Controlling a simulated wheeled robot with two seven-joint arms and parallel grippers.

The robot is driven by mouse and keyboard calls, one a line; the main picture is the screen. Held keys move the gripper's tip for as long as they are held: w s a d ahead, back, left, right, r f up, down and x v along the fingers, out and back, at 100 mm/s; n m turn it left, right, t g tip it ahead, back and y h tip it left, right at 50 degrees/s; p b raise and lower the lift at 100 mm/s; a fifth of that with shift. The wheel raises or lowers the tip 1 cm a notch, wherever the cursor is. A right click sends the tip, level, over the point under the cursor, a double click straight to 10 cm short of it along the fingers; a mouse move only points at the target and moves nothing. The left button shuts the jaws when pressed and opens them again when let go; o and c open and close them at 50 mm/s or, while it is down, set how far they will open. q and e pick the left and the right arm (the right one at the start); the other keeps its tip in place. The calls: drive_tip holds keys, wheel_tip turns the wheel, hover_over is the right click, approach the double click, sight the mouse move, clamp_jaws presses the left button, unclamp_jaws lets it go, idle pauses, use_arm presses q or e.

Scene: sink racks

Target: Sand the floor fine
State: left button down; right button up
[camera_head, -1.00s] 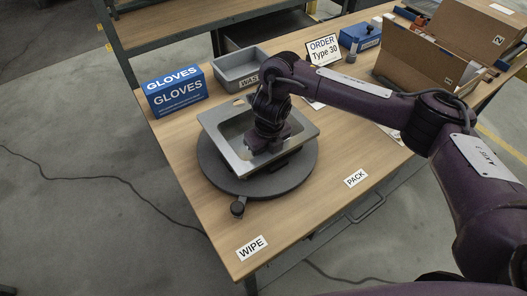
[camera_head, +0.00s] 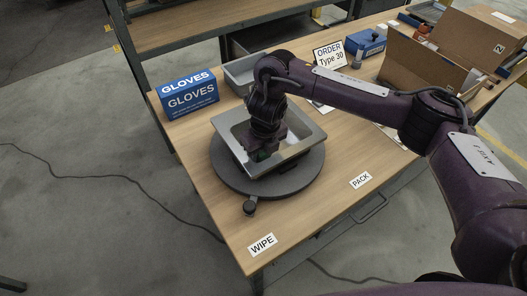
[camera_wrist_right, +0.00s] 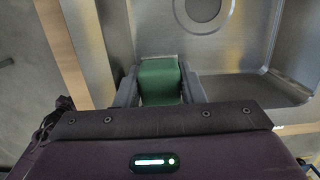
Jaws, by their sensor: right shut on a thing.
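A grey metal sink (camera_head: 308,139) sits on a round dark turntable (camera_head: 232,172) on the wooden bench. My right gripper (camera_head: 262,152) reaches down inside the basin. It is shut on a green block (camera_wrist_right: 160,80), which shows between the two grey fingers (camera_wrist_right: 160,92) in the wrist view. The block is low in the basin, close to the wall at the picture's left in that view. The sink's round drain (camera_wrist_right: 203,9) lies just beyond it. Whether the block touches the floor is hard to tell. My left gripper is not in view.
A blue gloves box (camera_head: 190,96) and a grey bin (camera_head: 243,68) stand behind the sink. An order sign (camera_head: 329,56), a blue box (camera_head: 364,42) and open cartons (camera_head: 425,62) are toward the back right. The bench front near the WIPE label (camera_head: 262,245) is clear.

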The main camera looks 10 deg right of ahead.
drive_tip(key=r+p, duration=0.2)
drive_tip(key=shift+w+d+r, duration=0.15)
drive_tip(key=shift+d+r, duration=0.15)
drive_tip(key=shift+r, duration=0.05)
drive_tip(key=shift+r+p, duration=0.6)
drive_tip(key=shift+r, duration=0.05)
drive_tip(key=shift+f, duration=0.1)
